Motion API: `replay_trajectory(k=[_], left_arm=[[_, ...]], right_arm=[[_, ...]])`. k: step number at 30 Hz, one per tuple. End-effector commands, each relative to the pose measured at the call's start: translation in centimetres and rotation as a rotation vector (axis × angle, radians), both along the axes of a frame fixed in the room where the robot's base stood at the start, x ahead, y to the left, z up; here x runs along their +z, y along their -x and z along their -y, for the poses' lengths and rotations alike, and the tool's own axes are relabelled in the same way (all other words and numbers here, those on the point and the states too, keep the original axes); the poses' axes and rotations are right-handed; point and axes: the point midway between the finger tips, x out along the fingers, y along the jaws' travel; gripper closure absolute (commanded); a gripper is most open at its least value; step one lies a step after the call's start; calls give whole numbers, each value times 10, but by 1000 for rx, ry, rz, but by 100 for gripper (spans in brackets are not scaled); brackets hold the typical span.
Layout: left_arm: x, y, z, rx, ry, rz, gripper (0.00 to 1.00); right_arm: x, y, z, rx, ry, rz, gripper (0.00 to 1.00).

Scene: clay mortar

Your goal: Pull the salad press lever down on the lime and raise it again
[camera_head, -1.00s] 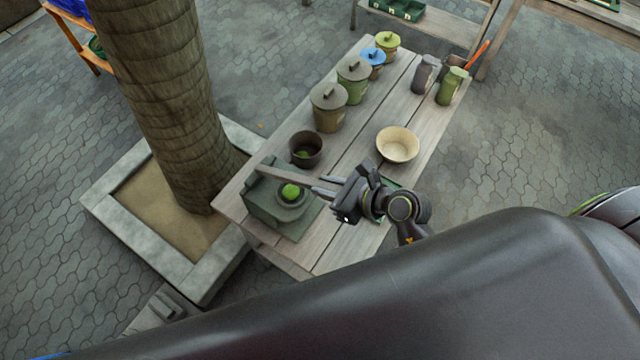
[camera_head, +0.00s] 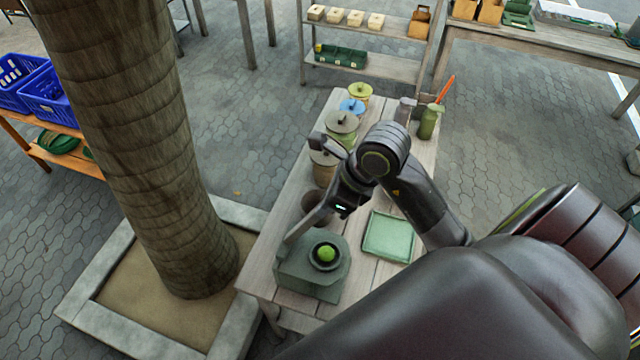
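The green salad press (camera_head: 300,285) stands at the near end of the wooden table. The lime (camera_head: 327,253) sits in the round dark cup on top, uncovered. The press lever (camera_head: 297,238) slants up from the left side of the press towards my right gripper (camera_head: 330,203), clear of the lime. The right gripper is at the lever's upper part; its fingers are seen nearly end-on, so their closure on the lever is unclear. My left gripper is not in view.
A green tray (camera_head: 388,237) lies right of the press. A dark pot (camera_head: 314,207) stands just behind it, partly hidden. Several lidded jars (camera_head: 342,124) line the left edge. Green and grey bottles (camera_head: 429,122) stand at the far right. A thick tree trunk (camera_head: 140,130) rises left.

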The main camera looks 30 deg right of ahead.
Motion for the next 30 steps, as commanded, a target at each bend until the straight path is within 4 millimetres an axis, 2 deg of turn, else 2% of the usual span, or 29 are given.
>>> replay_trajectory(k=[4,16,17,21,30], left_arm=[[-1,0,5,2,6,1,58],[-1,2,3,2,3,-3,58],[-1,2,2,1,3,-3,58],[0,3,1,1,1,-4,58],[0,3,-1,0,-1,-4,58]], right_arm=[[3,-1,1,-1,7,-5,100],[3,-1,1,0,8,-9,100],[3,0,1,0,8,-9,76],[2,0,1,0,9,-12,58],[3,1,2,0,11,-14,58]])
